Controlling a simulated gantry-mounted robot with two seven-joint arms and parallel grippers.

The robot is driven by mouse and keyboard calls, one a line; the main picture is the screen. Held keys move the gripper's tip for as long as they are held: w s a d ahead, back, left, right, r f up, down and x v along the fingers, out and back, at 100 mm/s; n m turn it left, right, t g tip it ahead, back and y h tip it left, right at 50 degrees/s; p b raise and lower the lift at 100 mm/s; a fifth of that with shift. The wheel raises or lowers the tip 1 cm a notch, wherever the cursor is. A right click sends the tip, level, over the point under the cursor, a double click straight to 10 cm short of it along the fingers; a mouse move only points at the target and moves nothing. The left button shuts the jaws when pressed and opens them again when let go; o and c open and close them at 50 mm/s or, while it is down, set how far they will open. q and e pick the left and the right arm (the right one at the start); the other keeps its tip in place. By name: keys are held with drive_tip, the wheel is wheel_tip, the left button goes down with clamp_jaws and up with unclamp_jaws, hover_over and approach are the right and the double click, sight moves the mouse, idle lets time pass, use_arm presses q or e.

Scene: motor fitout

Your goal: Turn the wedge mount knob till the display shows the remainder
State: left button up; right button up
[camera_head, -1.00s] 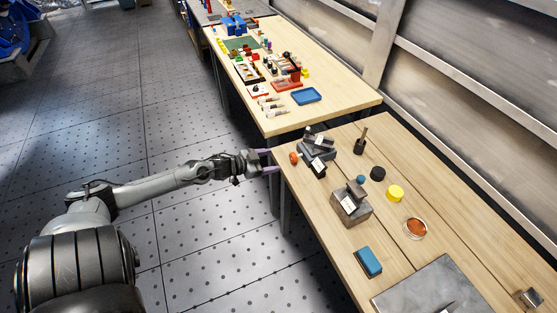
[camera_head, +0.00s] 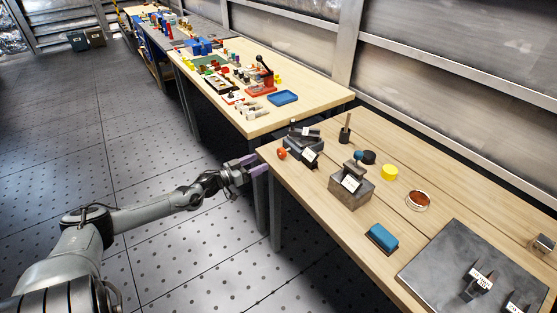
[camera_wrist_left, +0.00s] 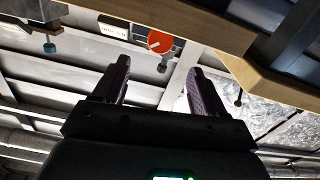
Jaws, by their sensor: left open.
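The wedge mount (camera_head: 303,143) is a dark block at the near table's far left corner, with a white label on its front. Its round orange-red knob (camera_head: 282,153) faces the table's left edge. In the left wrist view the knob (camera_wrist_left: 160,42) shows a pale pointer line, and a small white display strip (camera_wrist_left: 112,30) lies beside it, too small to read. My left gripper (camera_head: 260,164) is open and empty just off the table edge, its purple fingers pointing at the knob without touching it. The fingers also show in the wrist view (camera_wrist_left: 158,72). My right gripper is not in view.
A grey block with a blue knob (camera_head: 351,188) stands right of the wedge mount. Beyond are a black post (camera_head: 345,130), a yellow cylinder (camera_head: 389,172) and a copper-coloured dish (camera_head: 418,201). A blue block (camera_head: 382,237) and grey plate (camera_head: 465,265) lie nearer. Floor is clear left of the table.

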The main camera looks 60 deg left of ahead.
sight(279, 154)
use_arm(q)
drive_tip(key=w+b, duration=0.3)
drive_tip(key=w, duration=0.4)
drive_tip(key=shift+f+b, duration=0.1)
drive_tip(key=shift+b, duration=0.3)
drive_tip(key=shift+w+d+b, duration=0.1)
drive_tip(key=shift+w+b, duration=0.55)
drive_tip(key=shift+w, duration=0.8)
drive_tip(key=c, duration=1.1)
drive_tip(key=shift+o, duration=0.2)
drive_tip(key=shift+r+m+p, duration=0.25)
drive_tip(key=shift+m+p, duration=0.55)
drive_tip(key=shift+p, duration=0.05)
drive_tip(key=shift+f+m+p, duration=0.1)
drive_tip(key=shift+m+p, duration=0.3)
drive_tip(key=shift+m, duration=0.5)
drive_tip(key=shift+f+m, duration=0.1)
drive_tip(key=shift+m, duration=0.4)
